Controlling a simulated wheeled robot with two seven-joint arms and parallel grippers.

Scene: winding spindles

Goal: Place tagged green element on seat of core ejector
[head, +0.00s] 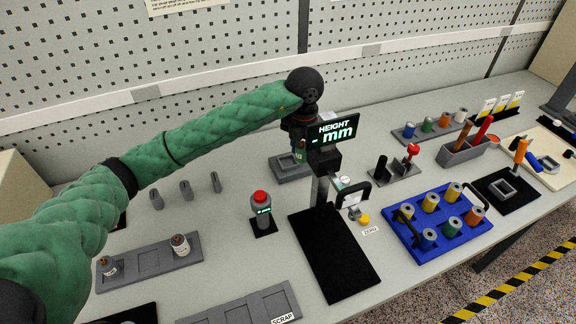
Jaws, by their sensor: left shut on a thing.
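My left arm reaches in from the left, and its gripper (299,140) points down behind the height gauge, which partly hides it. It is shut on a small green element (300,155), of which only a little shows. The element is above or at a grey square tray (288,173) on the table; I cannot tell whether they touch. A grey fixture with a black post and a red-knobbed lever (412,151) stands to the right; it may be the core ejector, but no label shows. My right gripper is not in view.
The height gauge (333,132) on its black base stands in front of my left gripper. A red button post (261,205) is to its left. A blue crate (420,248) of coloured spools is at the right. A scrap tray (240,308) and a grey rack (148,262) lie in front.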

